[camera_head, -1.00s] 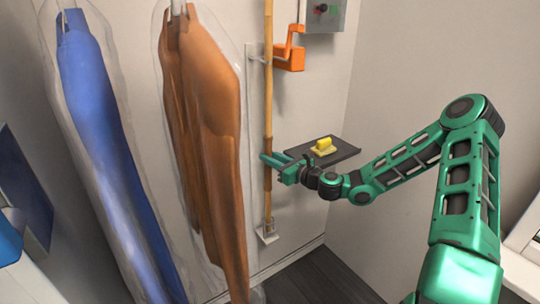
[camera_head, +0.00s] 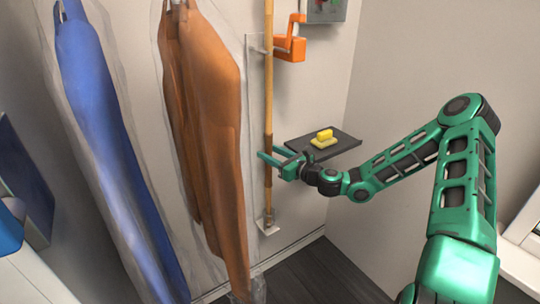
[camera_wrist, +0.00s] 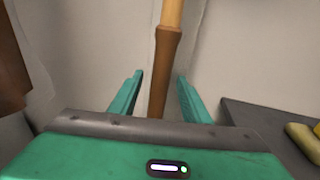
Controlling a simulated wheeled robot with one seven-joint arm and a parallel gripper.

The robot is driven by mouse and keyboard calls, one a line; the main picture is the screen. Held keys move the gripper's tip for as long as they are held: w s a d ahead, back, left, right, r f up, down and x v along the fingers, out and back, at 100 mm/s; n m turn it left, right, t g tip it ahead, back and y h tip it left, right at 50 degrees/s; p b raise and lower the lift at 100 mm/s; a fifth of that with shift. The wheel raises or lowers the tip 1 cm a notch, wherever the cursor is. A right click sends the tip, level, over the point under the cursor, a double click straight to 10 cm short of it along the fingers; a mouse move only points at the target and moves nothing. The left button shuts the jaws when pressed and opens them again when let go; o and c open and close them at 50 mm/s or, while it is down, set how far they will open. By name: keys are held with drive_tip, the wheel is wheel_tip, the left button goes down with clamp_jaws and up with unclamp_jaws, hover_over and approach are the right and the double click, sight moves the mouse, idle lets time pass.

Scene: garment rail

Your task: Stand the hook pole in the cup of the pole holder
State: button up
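The hook pole (camera_head: 268,92) is a tan bamboo-like rod with a darker brown sleeve, standing upright close to the back wall. Its top is outside the picture. The pole holder (camera_head: 252,110) is a pale strip on the wall, with a small foot and cup (camera_head: 267,227) at the bottom. The pole's lower end is at this cup and looks seated in it. My gripper (camera_head: 268,153) is open around the pole at the brown sleeve. In the wrist view, the pole (camera_wrist: 163,62) stands between the spread fingers, with a gap on both sides.
A dark shelf (camera_head: 345,143) with a yellow object (camera_head: 324,138) is just right of my gripper. An orange bracket (camera_head: 290,46) and a grey control box (camera_head: 327,10) are above. Bagged brown (camera_head: 213,130) and blue (camera_head: 105,140) garments hang to the left.

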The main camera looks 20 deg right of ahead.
drive_tip(key=v, duration=1.1)
drive_tip(key=s+a+f+n+g+y, duration=0.1)
drive_tip(key=s+a+f+n+g, duration=0.45)
drive_tip(key=n, duration=0.35)
drive_tip(key=s+d+f+n+g+h, duration=0.35)
drive_tip(key=s+n+g, duration=0.25)
drive_tip(key=s+n, duration=0.25)
drive_tip(key=s+d+r+n+g+h, duration=0.1)
drive_tip(key=s+d+r+n+h, duration=0.1)
drive_tip(key=s+d+r, duration=0.3)
drive_tip(key=s+d+r+n+g+h, duration=0.1)
drive_tip(key=s+d+r, duration=0.4)
drive_tip(key=s, duration=0.7)
drive_tip(key=s+d+r+n+g+h, duration=0.1)
drive_tip(key=s+d+r+n+h, duration=0.2)
drive_tip(key=s+d+r, duration=0.2)
drive_tip(key=s+r, duration=0.2)
drive_tip(key=s, duration=0.2)
drive_tip(key=shift+s+r+g, duration=0.2)
drive_tip(key=shift+s+g, duration=0.1)
drive_tip(key=shift+g, duration=0.05)
